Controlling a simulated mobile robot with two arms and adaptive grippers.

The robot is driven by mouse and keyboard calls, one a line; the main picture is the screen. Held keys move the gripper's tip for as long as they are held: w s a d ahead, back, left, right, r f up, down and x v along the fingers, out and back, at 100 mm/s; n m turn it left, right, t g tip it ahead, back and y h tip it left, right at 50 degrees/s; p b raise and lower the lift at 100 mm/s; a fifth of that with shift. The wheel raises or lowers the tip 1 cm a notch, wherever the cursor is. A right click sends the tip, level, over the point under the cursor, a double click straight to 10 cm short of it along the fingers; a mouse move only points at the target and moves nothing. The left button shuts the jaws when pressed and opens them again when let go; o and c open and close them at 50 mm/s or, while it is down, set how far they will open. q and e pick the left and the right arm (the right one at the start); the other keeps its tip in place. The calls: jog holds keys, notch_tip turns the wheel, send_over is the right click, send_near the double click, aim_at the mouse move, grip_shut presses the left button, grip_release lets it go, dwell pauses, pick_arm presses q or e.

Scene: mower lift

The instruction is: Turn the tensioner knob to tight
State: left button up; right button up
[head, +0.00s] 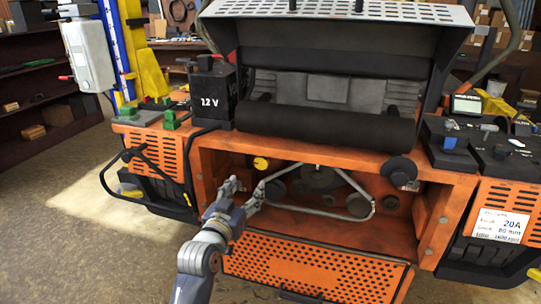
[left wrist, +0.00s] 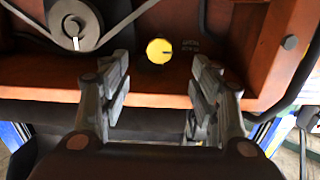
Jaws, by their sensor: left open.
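The tensioner knob (head: 261,163) is a small round yellow knob on the back wall of the orange bay, near its left side. In the left wrist view the yellow knob (left wrist: 159,51) has a dark pointer mark that runs from its middle toward the right. Small lettering beside it is too blurred to read. My left gripper (head: 243,188) is open and empty in front of the bay, just below the knob in the head view. In the left wrist view the open fingers (left wrist: 162,72) flank the knob's line without touching it. My right gripper is not in view.
A pale belt (head: 330,211) runs around dark pulleys to the right of the knob. The perforated orange panel (head: 318,264) hangs down below the bay. A black roller (head: 322,127) lies above the opening. A black 12 V battery (head: 209,101) stands at the upper left.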

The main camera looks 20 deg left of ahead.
aim_at(261, 163)
pick_arm(q)
jog(key=w, duration=0.7)
jog(key=w+r, duration=0.1)
jog(key=w, duration=0.3)
jog(key=shift+w+d, duration=0.2)
jog(key=shift+d, duration=0.05)
jog(key=shift+c, duration=0.2)
grip_shut()
